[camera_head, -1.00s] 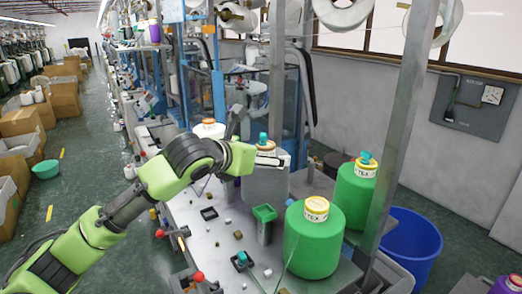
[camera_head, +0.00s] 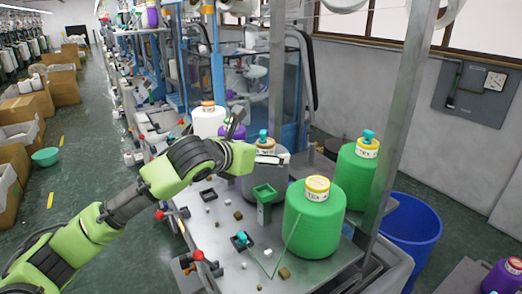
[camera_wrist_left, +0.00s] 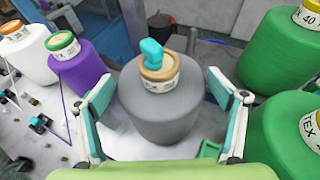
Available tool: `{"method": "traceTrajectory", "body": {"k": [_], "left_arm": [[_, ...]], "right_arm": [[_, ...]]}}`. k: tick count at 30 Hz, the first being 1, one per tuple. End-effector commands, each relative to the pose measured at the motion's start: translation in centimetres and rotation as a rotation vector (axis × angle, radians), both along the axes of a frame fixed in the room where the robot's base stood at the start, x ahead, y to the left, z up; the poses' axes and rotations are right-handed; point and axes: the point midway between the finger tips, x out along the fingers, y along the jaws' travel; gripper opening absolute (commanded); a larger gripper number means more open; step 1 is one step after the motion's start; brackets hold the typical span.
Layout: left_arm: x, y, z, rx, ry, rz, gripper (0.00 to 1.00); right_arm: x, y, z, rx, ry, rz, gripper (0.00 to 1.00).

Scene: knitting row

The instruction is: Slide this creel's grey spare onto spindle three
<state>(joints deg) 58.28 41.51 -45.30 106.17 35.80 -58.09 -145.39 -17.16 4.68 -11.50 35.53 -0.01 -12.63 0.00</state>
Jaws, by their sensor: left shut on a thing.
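The grey cone (camera_wrist_left: 163,108) stands upright in the middle of the left wrist view, with a tan labelled cap and a teal tip (camera_wrist_left: 152,50) standing out of its top. My left gripper (camera_wrist_left: 165,115) is shut on it, one finger on each side. In the head view the gripper (camera_head: 268,158) is at the upper part of the grey cone (camera_head: 281,180), partly covering it. The cone's underside is hidden, so I cannot tell whether it touches the table. My right gripper is out of view.
A green cone (camera_head: 313,222) stands right of the grey one, and another with a teal tip (camera_head: 354,175) stands behind it. White (camera_head: 207,122) and purple (camera_wrist_left: 82,72) cones stand left. A metal post (camera_head: 402,110) rises right.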

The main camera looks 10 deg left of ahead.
Motion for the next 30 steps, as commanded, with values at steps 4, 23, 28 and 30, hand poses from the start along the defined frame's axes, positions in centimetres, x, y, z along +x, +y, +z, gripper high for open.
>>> {"method": "traceTrajectory", "body": {"k": [4,23,28,30], "left_arm": [[0.0,0.0,0.3,-0.002,-0.007,-0.001,0.31],[-1.6,0.6,0.7,0.004,-0.002,-0.001,1.00],[-4.8,1.7,2.1,0.005,-0.004,0.001,1.00],[-6.2,2.2,2.7,0.004,-0.006,0.001,1.00]], "right_arm": [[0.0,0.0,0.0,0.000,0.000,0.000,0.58],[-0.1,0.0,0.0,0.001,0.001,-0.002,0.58],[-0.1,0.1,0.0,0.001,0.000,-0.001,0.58],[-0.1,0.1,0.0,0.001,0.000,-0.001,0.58]]}}
